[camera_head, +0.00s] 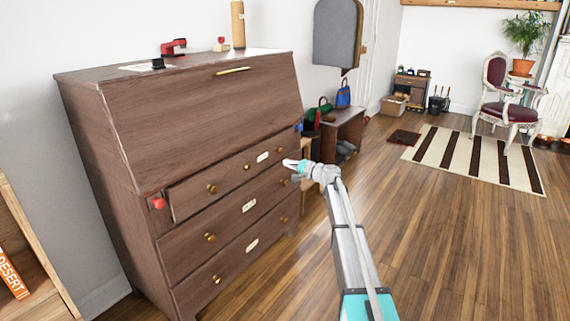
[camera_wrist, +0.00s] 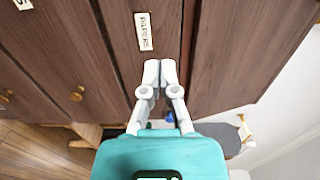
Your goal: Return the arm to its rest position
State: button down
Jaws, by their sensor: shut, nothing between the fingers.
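My gripper (camera_head: 290,164) reaches out in front of the right part of a brown wooden desk cabinet (camera_head: 190,105). In the wrist view my gripper (camera_wrist: 160,66) has its two pale fingertips together, with nothing between them. It points at the drawer fronts, close to a white label reading "PAPERS" (camera_wrist: 144,31). I cannot tell whether the fingertips touch the wood. The top drawer (camera_head: 230,176) stands slightly out from the cabinet front. My arm stretches from the bottom of the head view up to the cabinet.
A red stapler-like object (camera_head: 173,47) and a wooden cylinder (camera_head: 238,24) stand on the cabinet. A low wooden bench (camera_head: 345,127) stands behind it. A striped rug (camera_head: 475,158) and a chair (camera_head: 497,90) are at the back right. The wooden floor (camera_head: 450,240) at right is clear.

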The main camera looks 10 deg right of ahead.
jog(key=s+a+f+n+g+h, duration=0.2)
jog(key=s+f+g, duration=0.15)
jog(key=s, duration=0.45)
jog(key=s+a+f+n+g+h+p, duration=0.15)
jog(key=s+f, duration=0.25)
jog(key=s, duration=0.4)
jog(key=s+a+f+n+g+h, duration=0.1)
jog(key=s+a+f+n+g, duration=0.25)
jog(key=s, duration=0.45)
jog(key=s+d+f+n+g+h, duration=0.1)
jog(key=s+d+f+h, duration=0.15)
jog(key=s, duration=0.55)
jog(key=s+d+f+g+h, duration=0.1)
jog(key=s+d+h, duration=0.2)
jog(key=s, duration=0.6)
jog(key=s+d+f+n+g+h, duration=0.1)
jog(key=s+d+f+g+h, duration=0.15)
jog(key=s, duration=0.55)
notch_tip(320, 180, up, 39)
jog(key=p, duration=3.8)
jog(key=shift+w+d+f+t+h+p, duration=0.15)
jog(key=shift+d+t+h+p, duration=0.05)
jog(key=shift+t+h+p, duration=0.2)
